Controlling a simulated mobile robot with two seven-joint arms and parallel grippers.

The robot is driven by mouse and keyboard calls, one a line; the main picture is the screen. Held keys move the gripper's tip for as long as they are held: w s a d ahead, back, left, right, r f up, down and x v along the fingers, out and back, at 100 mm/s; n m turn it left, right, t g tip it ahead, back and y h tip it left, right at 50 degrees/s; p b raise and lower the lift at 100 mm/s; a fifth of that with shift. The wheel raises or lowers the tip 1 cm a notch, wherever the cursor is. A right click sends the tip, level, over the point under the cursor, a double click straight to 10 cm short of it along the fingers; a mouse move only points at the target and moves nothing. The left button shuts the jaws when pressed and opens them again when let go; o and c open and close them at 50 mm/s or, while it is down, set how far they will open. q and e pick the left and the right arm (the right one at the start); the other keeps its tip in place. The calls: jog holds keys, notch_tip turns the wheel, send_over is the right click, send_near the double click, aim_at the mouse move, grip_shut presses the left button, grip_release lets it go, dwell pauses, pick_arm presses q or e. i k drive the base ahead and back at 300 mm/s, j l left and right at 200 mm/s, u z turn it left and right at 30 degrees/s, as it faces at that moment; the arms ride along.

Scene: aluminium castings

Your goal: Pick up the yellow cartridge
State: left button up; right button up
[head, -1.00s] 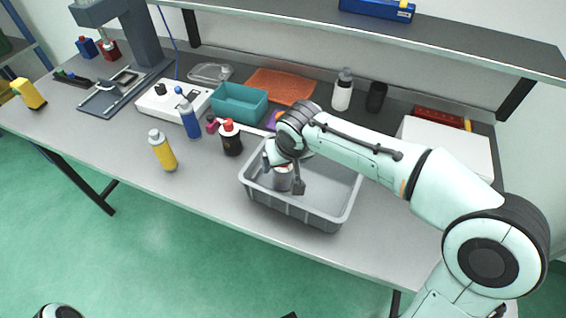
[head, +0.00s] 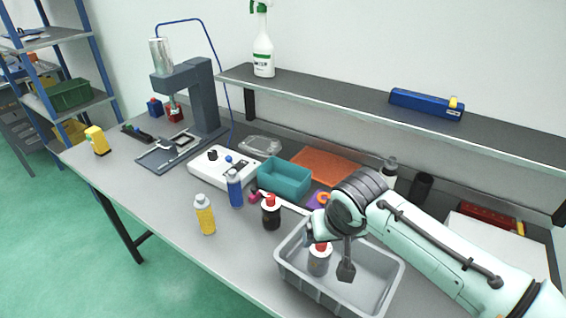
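The yellow cartridge (head: 205,217), a yellow bottle with a pale cap, stands upright near the front edge of the bench, left of the grey bin (head: 342,307). Nothing touches it. My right gripper (head: 333,262) reaches down into the bin, well to the right of the yellow cartridge. A grey-white cartridge with a red cap (head: 319,261) stands in the bin beside a dark finger of this gripper. The other finger is mostly hidden, so whether it grips is unclear. My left gripper is out of view.
A blue bottle (head: 236,190) and a black bottle with a red cap (head: 271,214) stand close right of the yellow cartridge. Behind are a white control box (head: 208,176) and a teal tray (head: 284,182). The bench left of the yellow cartridge is clear.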

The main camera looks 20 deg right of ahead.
aim_at(202, 204)
jog(key=k, duration=1)
